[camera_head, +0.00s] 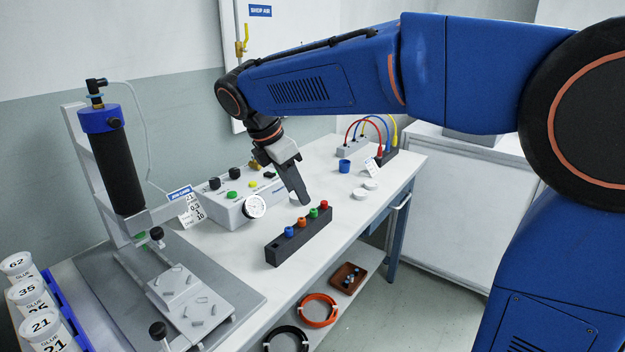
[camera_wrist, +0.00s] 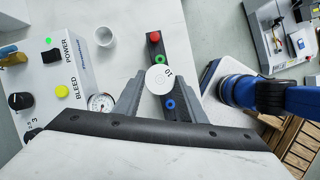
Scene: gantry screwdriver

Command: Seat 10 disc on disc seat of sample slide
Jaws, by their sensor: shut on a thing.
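My gripper (camera_head: 303,201) points down above the bench, behind the tip rack in the head view. In the wrist view my gripper (camera_wrist: 159,88) is shut on a round white disc marked 10 (camera_wrist: 159,76), which sits between the two grey fingertips. In the head view the fingers largely hide the held disc. A light grey plate (camera_head: 176,288), with small bars on it, lies on the grey fixture base at the front left; I cannot tell whether this is the sample slide. No disc seat can be made out clearly.
A dark rack (camera_head: 275,255) with blue, orange, green and red tips stands at the bench's front edge. A control box (camera_head: 226,207) with a gauge (camera_head: 254,206) is behind it. A dispenser stand (camera_head: 122,165) and labelled cups (camera_head: 42,328) are left.

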